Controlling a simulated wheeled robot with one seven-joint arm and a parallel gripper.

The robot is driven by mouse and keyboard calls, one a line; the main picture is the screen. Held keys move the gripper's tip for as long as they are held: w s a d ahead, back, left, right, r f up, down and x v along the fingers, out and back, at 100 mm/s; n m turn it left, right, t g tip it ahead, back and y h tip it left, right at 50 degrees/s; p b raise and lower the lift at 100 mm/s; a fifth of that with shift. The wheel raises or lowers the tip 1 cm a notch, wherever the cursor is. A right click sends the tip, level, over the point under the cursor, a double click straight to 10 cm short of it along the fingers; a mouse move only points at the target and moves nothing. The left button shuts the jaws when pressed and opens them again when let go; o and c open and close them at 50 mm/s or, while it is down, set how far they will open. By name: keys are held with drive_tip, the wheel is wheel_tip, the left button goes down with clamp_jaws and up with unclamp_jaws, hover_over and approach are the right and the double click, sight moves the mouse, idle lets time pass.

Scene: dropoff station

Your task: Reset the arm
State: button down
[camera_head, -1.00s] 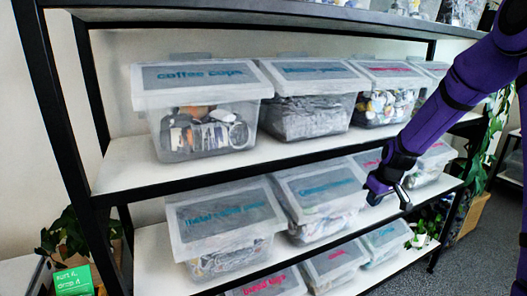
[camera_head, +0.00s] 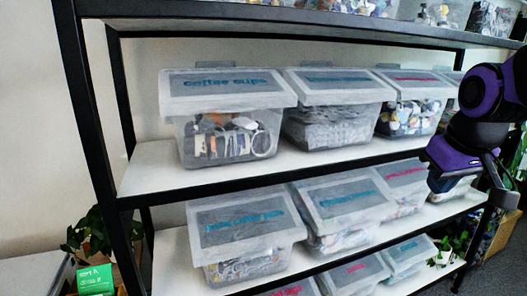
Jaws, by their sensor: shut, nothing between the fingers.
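My arm is purple and black and comes in at the right edge of the head view. My gripper (camera_head: 502,188) is at its end, dark and shut, with nothing visible between the fingers. It is in front of the right end of the shelf unit, about level with the middle shelf, and hides part of the bins there. I cannot tell its exact distance from the shelf.
A black-framed shelf unit (camera_head: 88,110) with white boards holds lidded clear bins, among them the coffee cups bin (camera_head: 225,112). A green box (camera_head: 95,280) and a plant (camera_head: 92,232) stand at the lower left. Grey floor shows at the lower right.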

drive_tip(key=s+a+r+m, duration=0.1)
drive_tip(key=s, duration=1.1)
drive_tip(key=shift+s+r+t, duration=0.2)
drive_tip(key=shift+r+t, duration=0.1)
drive_tip(key=shift+r, duration=0.05)
drive_tip(key=shift+w+a, duration=0.1)
